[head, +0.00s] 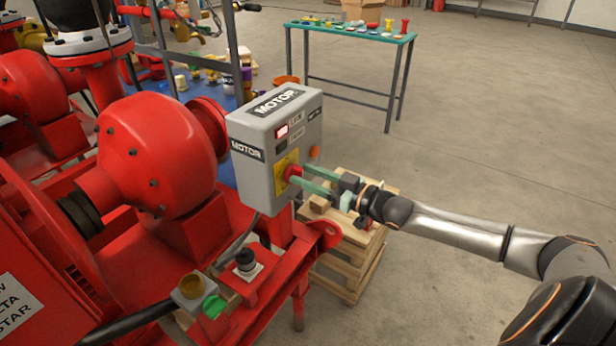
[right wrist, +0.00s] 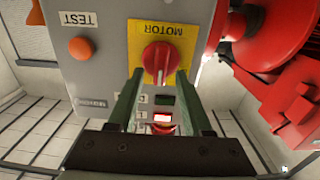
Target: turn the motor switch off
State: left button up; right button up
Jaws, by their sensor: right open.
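The motor switch is a red knob (head: 292,173) on a yellow plate (head: 281,166), on the front of a grey box labelled MOTOR (head: 262,120). In the right wrist view, which is upside down, the knob (right wrist: 160,58) has its grip bar upright in the picture. My right gripper (head: 306,178) reaches in from the right with its green fingers open. In the wrist view its fingertips (right wrist: 160,73) are on either side of the knob's lower part; I cannot tell whether they touch it. My left gripper is not in view.
A lit red lamp (right wrist: 162,117) and a dark green one (right wrist: 163,99) share the box with an orange TEST button (right wrist: 80,48). Red pumps (head: 155,150) stand left. A wooden pallet stack (head: 350,265) lies below my right arm. Open floor (head: 480,130) is at right.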

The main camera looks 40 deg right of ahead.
jog(key=shift+c, duration=0.2)
grip_shut()
dwell(0.3)
